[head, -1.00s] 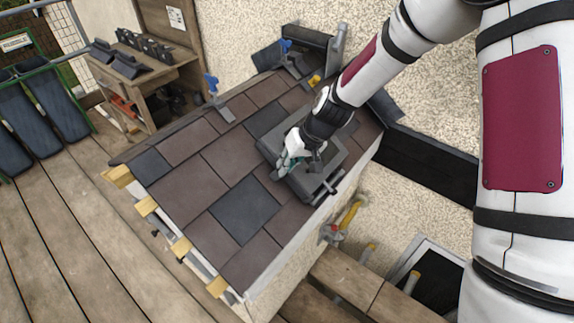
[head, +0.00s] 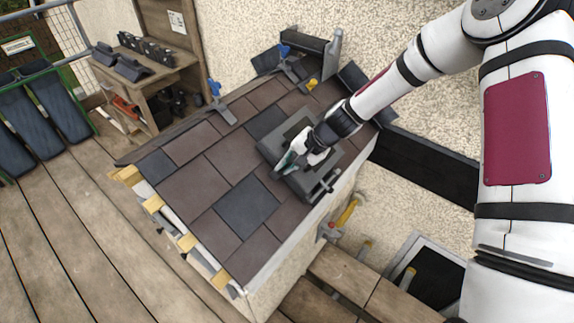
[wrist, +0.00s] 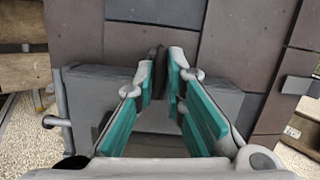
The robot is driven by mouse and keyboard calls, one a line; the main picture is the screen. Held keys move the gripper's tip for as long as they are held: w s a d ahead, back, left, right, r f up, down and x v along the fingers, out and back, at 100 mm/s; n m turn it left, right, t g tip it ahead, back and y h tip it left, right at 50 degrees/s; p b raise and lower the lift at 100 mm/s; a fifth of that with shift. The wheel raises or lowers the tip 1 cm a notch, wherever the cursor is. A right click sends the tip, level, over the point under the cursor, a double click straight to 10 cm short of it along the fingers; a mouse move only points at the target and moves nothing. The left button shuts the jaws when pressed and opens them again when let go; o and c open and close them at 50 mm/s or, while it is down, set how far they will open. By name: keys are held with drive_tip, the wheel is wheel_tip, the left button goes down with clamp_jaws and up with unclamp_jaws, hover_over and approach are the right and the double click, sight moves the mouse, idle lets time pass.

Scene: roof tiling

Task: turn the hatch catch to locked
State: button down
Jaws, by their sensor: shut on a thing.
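The grey roof hatch (head: 322,184) sits on the tiled roof, with a dark recess in its top. In the wrist view its grey frame (wrist: 92,88) lies below and around the fingers. My gripper (head: 283,166) is at the left edge of the hatch in the head view. In the wrist view my gripper (wrist: 163,72) has its teal-padded fingers on both sides of a small dark catch (wrist: 159,60) and is shut on it. The catch stands up from the hatch edge beside the tiles. Its lower part is hidden, and I cannot tell whether it is locked.
Brown and slate tiles (head: 187,185) cover the roof. Blue-handled tools (head: 222,106) lie near its upper edge. A wooden bench (head: 150,85) stands at the back left. A yellow-handled hammer (head: 346,214) is by the wall below the eave. The deck at left is open.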

drive_tip(key=shift+s+d+f+m, duration=0.15)
drive_tip(key=shift+d+m, duration=0.1)
drive_tip(key=shift+m, duration=0.35)
drive_tip(key=c, duration=1.7)
unclamp_jaws()
drive_tip(key=shift+a, duration=0.1)
drive_tip(key=v, duration=1.2)
